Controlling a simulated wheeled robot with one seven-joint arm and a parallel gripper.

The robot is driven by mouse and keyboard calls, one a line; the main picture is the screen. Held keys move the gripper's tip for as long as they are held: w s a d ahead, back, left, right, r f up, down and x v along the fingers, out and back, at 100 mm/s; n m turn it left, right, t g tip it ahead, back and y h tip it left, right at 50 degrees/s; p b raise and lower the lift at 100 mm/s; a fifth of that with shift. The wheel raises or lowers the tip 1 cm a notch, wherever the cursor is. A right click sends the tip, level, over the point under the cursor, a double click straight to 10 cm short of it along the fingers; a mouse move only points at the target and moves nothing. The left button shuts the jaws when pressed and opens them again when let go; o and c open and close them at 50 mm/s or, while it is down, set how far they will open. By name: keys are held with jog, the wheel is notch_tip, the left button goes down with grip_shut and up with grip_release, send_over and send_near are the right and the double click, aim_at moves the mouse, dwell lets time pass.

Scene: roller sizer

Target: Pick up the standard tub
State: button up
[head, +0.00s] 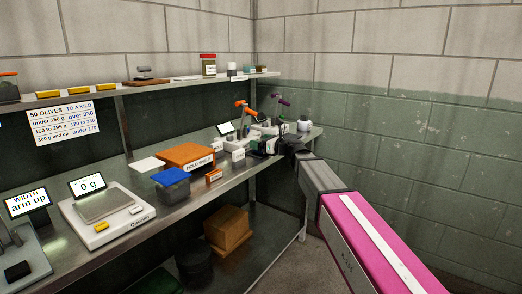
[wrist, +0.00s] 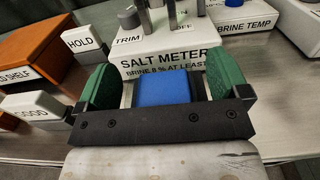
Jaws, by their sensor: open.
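A tub (head: 172,187) with a blue lid and dark, see-through sides stands on the bench, in front of the orange shelf box, in the head view. I cannot read a label on it that says standard. My gripper (wrist: 160,82) is at the far right end of the bench, well away from that tub. Its two green finger pads are apart. A smooth blue thing (wrist: 164,91) shows between the pads in the wrist view, in front of the salt meter (wrist: 165,52). I cannot tell what it is or whether the pads touch it.
The orange hold shelf (head: 190,156), a white HOLD block (wrist: 84,40) and a GOOD block (wrist: 35,112) stand left of my gripper. The scale (head: 106,212) is farther left. A wall shelf (head: 130,87) runs above the bench. A wall is close at right.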

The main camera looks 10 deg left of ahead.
jog(key=c, duration=1.1)
jog(key=shift+r, duration=0.1)
jog(key=shift+c, duration=0.2)
